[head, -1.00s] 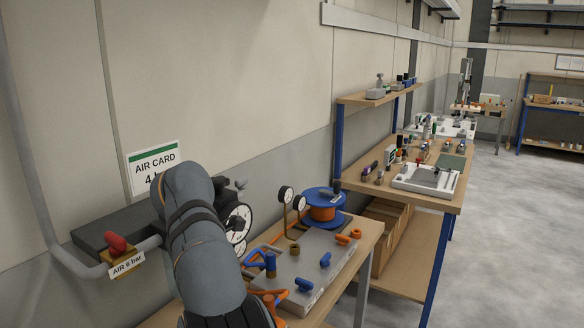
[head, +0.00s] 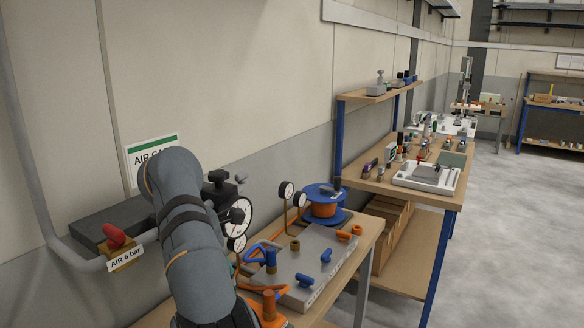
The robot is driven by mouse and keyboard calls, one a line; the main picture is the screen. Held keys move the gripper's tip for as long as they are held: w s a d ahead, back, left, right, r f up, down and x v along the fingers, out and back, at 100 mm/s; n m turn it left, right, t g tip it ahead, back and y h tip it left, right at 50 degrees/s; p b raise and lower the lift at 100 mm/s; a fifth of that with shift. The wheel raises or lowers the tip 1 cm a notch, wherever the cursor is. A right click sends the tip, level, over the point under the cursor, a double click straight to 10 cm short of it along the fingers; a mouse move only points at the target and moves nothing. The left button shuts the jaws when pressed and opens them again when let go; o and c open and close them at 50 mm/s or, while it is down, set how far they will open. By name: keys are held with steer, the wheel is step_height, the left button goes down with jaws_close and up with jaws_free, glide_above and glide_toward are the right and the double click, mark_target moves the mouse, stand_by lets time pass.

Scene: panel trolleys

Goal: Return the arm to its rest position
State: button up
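My grey arm (head: 185,225) rises from the bottom edge at lower left, in front of the wall and the near bench. Its upper end covers most of the AIR CARD sign (head: 151,148).
The near bench carries a grey panel (head: 318,262) with blue and orange handles, and a blue-orange reel (head: 322,203). Floor at right (head: 515,240) is clear.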

steer(key=shift+d+f+p, duration=0.1)
steer(key=shift+f+p, duration=0.15)
steer(key=shift+p, duration=0.25)
steer(key=shift+s+r+n+y+p, duration=0.1)
steer(key=shift+r+n+y+p, duration=0.15)
steer(key=shift+n+p, duration=0.7)
steer(key=n+p, duration=0.1)
steer(key=p, duration=0.1)
steer(key=shift+y+p, duration=0.25)
steer(key=shift+p, duration=0.05)
steer(key=shift+n+p, duration=0.25)
steer(key=shift+p, duration=0.2)
steer(key=n+p, duration=0.1)
steer(key=p, duration=0.5)
steer(key=shift+r+n+y, duration=0.15)
steer(key=shift+n+y, duration=0.15)
steer(key=shift+n, duration=0.1)
steer(key=shift+p, duration=0.7)
steer(key=n+p, duration=0.1)
steer(key=p, duration=0.2)
steer(key=n+p, duration=0.1)
steer(key=p, duration=0.3)
steer(key=shift+f+n+y, duration=0.2)
steer(key=shift+n+y, duration=0.2)
